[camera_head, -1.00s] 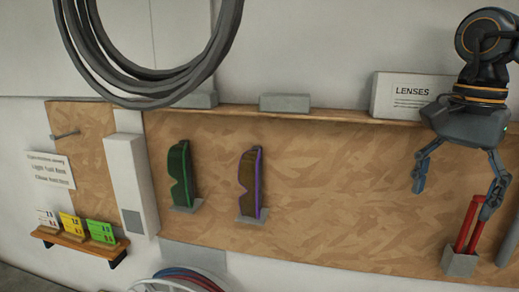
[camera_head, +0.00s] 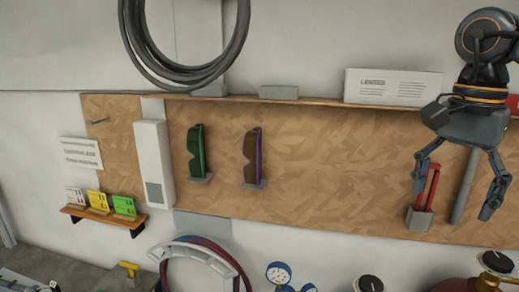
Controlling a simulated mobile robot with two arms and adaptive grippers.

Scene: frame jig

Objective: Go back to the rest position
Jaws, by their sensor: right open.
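My right gripper (camera_head: 454,188) is at the right of the head view, pointing down with its fingers spread and nothing between them. It hangs in front of the chipboard panel (camera_head: 320,165). Its left finger overlaps, in the picture, a red two-bar item (camera_head: 433,187) standing in a grey holder (camera_head: 419,219); I cannot tell if they touch. A green-edged dark lens (camera_head: 196,152) and a purple-edged dark lens (camera_head: 252,157) stand upright in grey holders on the panel. My left gripper is not in view.
A white box (camera_head: 393,87) stands on the shelf above the panel. A grey cable coil (camera_head: 150,60) hangs at the upper left. A small shelf (camera_head: 100,216) holds coloured cards. Blue gauges (camera_head: 279,273) and red-blue hoses (camera_head: 180,248) are below.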

